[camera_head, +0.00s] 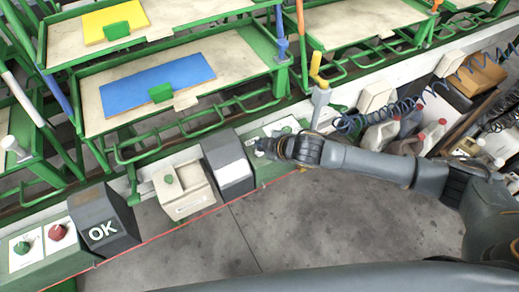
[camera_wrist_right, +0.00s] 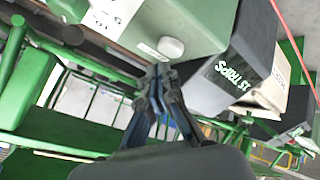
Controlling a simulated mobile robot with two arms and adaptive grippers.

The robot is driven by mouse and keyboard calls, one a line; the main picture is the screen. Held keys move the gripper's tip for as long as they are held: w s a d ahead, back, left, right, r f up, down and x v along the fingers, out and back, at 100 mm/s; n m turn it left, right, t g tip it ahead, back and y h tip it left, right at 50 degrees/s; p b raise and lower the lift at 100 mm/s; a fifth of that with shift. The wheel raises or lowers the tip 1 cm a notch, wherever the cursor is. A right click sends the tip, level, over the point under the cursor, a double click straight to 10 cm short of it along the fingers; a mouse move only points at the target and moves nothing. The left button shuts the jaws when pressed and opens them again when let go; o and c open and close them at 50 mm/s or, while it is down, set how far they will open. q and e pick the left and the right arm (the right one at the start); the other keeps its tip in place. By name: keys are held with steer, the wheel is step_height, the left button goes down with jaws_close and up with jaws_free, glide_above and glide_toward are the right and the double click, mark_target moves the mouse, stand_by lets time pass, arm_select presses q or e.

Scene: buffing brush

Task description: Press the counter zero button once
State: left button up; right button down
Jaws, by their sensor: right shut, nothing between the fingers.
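A green control box (camera_head: 270,170) with a white panel (camera_head: 280,126) sits on the rail right of the middle in the head view. In the wrist view, the same box (camera_wrist_right: 205,22) carries a round white button (camera_wrist_right: 171,47) at its panel's edge. I cannot read a label that marks it as the counter zero button. My right gripper (camera_head: 263,146) is at this box and hides part of its panel. In the wrist view, the right gripper's fingertips (camera_wrist_right: 158,74) are together and empty, close by the white button; contact cannot be told. My left gripper is out of view.
A grey box (camera_head: 229,165) stands left of the green one, then a cream box with a green button (camera_head: 169,179), a dark OK box (camera_head: 103,232), and red (camera_head: 56,232) and green (camera_head: 22,247) buttons. A blue coiled hose (camera_head: 400,105) hangs at right. Green-framed trays lie behind.

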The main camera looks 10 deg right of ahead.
mark_target(261, 153)
stand_by(0.3)
steer(key=shift+f, duration=0.4)
steer(key=shift+f, duration=0.5)
stand_by(0.6)
steer(key=shift+r+p, duration=0.9)
step_height(261, 153, up, 5)
steer(key=p, duration=0.5)
steer(key=shift+r, duration=0.1)
